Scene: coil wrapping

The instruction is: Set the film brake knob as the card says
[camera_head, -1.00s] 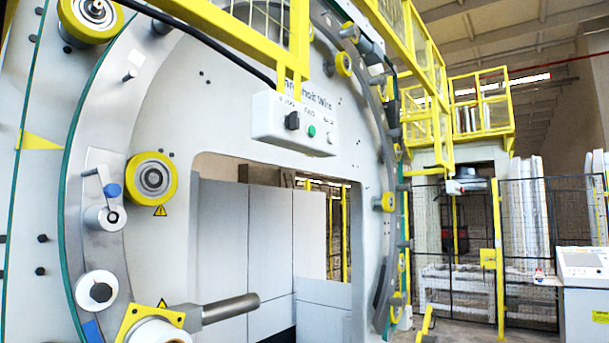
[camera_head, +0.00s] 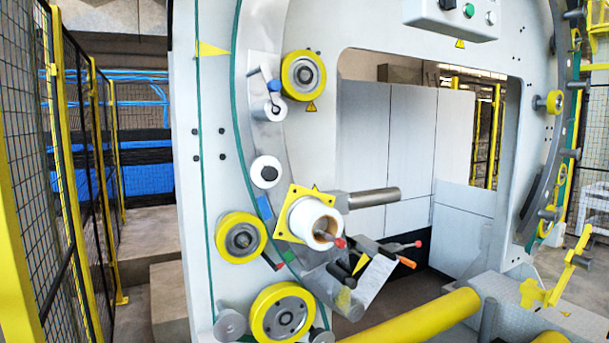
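A white roll (camera_head: 315,222) with a brown core sits on a yellow square plate (camera_head: 290,200) on the ring machine. A rod with a red tip (camera_head: 338,242) sticks out of its core. Below it a small holder carries a white sheet (camera_head: 372,284), perhaps the card; no writing on it is readable. A black-ended handle (camera_head: 342,273) is beside the sheet. Higher up are a white disc with a dark centre (camera_head: 265,172) and a lever with a blue end (camera_head: 273,85). I cannot tell which part is the film brake knob. My gripper is not in view.
Yellow rollers (camera_head: 283,312) line the ring. A control box (camera_head: 450,16) with a green button is at the top. A thick grey bar (camera_head: 365,198) juts out to the right. A mesh fence (camera_head: 75,150) stands at left. A long yellow roller (camera_head: 420,318) lies low in front.

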